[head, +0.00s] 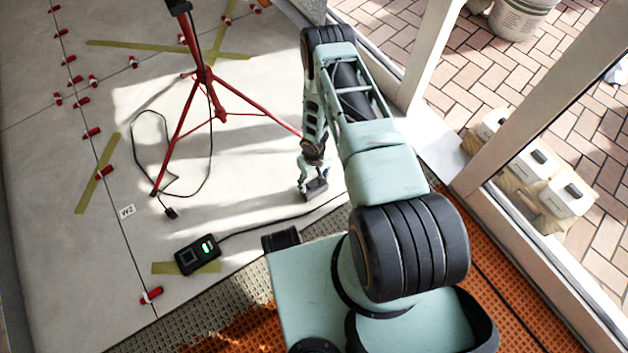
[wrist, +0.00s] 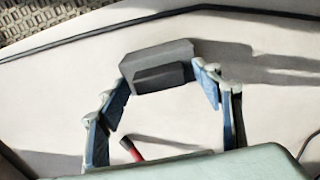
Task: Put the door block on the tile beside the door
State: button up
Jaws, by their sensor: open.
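The door block is a dark grey stepped block (wrist: 158,67), lying between my fingertips in the wrist view. It also shows low at the tile floor in the head view (head: 316,189), below my gripper (head: 312,174). In the wrist view my gripper (wrist: 163,85) is open, with one blue finger at each side of the block. I cannot tell whether the fingers touch it. The block appears to rest on the pale tile (head: 250,184), near the tiled area's edge by the door frame (head: 425,60).
A red tripod (head: 205,75) stands left of my gripper, with a black cable looping nearby. A black meter (head: 198,255) lies at the front. Red levelling clips (head: 92,133) line the joints. White containers (head: 530,165) stand beyond the glass. Orange mat (head: 500,275) lies at right.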

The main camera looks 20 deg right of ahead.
notch_tip(320, 180, up, 12)
jog(key=p, duration=0.4)
jog(key=shift+f, duration=0.1)
